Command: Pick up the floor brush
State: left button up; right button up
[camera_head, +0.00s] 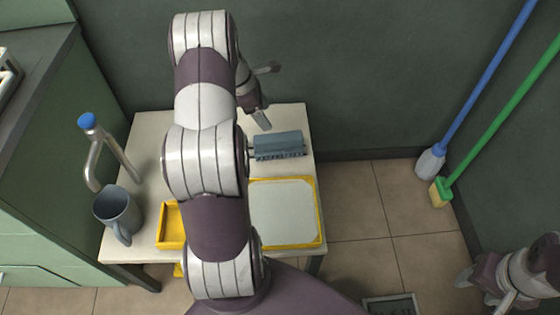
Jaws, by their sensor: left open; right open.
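A grey-blue brush (279,144) with bristles along its near edge lies on the white table, its handle pointing left and partly hidden behind my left arm. Two long-handled cleaning tools lean at the right wall: a blue one with a pale head (430,163) and a green one with a yellow head (440,192), both heads on the floor. I cannot tell for sure which is the floor brush. My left gripper (265,94) is open and empty, above the table's back edge, just beyond the grey-blue brush. My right gripper (467,279) is open at the lower right, apart from all tools.
The white table (146,143) also holds a blue-capped tap (101,150), a grey mug (120,214), a yellow tray (171,226) and a yellow-rimmed white board (284,214). A dark flat item (391,305) is on the floor.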

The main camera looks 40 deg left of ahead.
aim_at(278, 137)
pick_arm(q)
jog(key=b+x, duration=0.6)
jog(key=x, duration=0.6)
jog(key=shift+s+a+f, duration=0.1)
jog(key=shift+f, duration=0.3)
jog(key=shift+r, duration=0.15)
jog(key=c, duration=1.2)
